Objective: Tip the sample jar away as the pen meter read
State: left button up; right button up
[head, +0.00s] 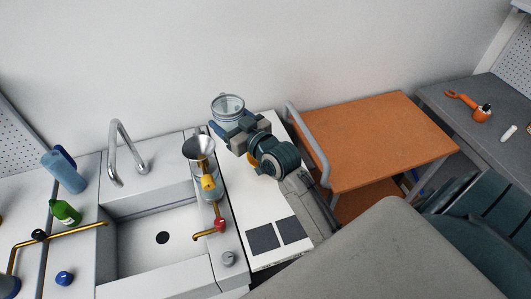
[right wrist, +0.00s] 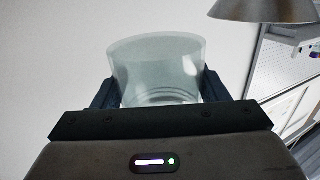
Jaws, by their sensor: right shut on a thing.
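The clear glass sample jar (head: 228,105) is between the fingers of my right gripper (head: 226,129), at the far end of the white counter. In the right wrist view the jar (right wrist: 157,72) fills the gap between the two dark fingers of the right gripper (right wrist: 158,88), which is shut on it. The jar looks pale and clear, and I cannot tell how much liquid is in it. I cannot make out the pen meter for certain. My left gripper is out of view.
A metal funnel (head: 199,148) over a clear vessel stands close left of the jar. A tall curved faucet (head: 114,150), a blue jug (head: 65,172) and a green bottle (head: 65,212) stand around the sink. Two dark square pads (head: 262,237) lie on the counter. An orange cart (head: 375,140) is at right.

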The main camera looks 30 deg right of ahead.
aim_at(219, 98)
jog(key=shift+d, duration=0.15)
notch_tip(219, 98, up, 2)
jog(key=shift+r+p, duration=0.25)
jog(key=shift+p, duration=0.5)
jog(key=shift+r, duration=1.25)
